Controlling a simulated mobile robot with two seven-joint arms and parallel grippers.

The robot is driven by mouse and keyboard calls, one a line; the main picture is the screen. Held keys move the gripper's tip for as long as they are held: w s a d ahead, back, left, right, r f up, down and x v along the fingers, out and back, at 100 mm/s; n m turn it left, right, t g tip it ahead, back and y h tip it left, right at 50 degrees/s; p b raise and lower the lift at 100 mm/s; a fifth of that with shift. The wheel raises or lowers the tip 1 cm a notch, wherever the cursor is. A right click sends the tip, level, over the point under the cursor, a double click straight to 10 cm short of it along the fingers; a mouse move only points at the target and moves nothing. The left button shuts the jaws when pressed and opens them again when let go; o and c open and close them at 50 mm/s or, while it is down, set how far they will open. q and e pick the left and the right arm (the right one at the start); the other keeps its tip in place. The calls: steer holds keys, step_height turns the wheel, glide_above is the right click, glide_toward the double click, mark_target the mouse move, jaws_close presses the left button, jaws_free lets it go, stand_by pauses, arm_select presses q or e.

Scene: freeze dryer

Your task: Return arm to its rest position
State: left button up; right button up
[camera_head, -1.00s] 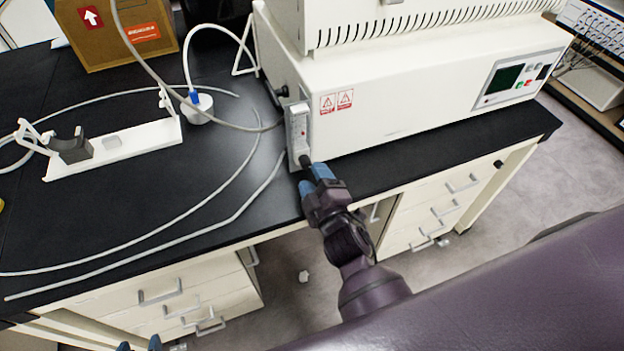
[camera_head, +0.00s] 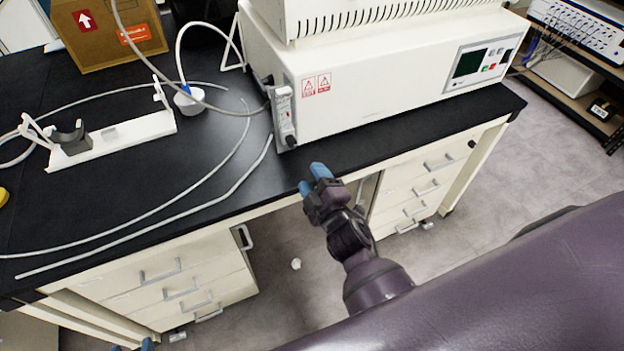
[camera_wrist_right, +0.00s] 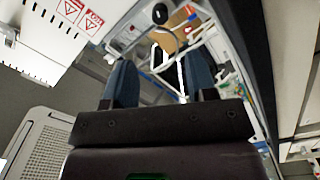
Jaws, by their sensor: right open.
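My right gripper (camera_head: 312,179) is open and empty, its two blue fingertips apart near the front edge of the black bench. It is a short way from the white freeze dryer (camera_head: 400,100) and its left-end knob panel (camera_head: 284,117), not touching them. In the right wrist view the blue fingers (camera_wrist_right: 160,85) stand apart with nothing between them. Of my left gripper (camera_head: 132,347), only two blue fingertips show at the bottom edge, apart from each other; the rest is out of frame.
The black bench (camera_head: 90,220) has drawers (camera_head: 420,185) below its front edge. Hoses, a white stand (camera_head: 130,132), a small flask (camera_head: 190,100) and a cardboard box (camera_head: 110,35) are on it. A shelf rack (camera_head: 575,75) stands at the right. Floor is open in front of the drawers.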

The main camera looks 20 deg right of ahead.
steer(key=shift+w, duration=0.1)
stand_by(0.4)
steer(key=s+d+f+m+g, duration=0.3)
steer(key=s+d+f+m, duration=0.2)
steer(key=s, duration=0.4)
steer(key=s+d+f+m+g+h, duration=0.1)
steer(key=s+d+f+m+g, duration=0.2)
steer(key=s, duration=0.7)
step_height(320, 180, down, 3)
steer(key=d+m, duration=0.2)
steer(key=m, duration=0.1)
steer(key=shift+r+m+g, duration=0.15)
steer(key=shift+m+g, duration=0.15)
steer(key=shift+m, duration=0.1)
steer(key=shift+a, duration=0.1)
steer(key=shift+c, duration=0.9)
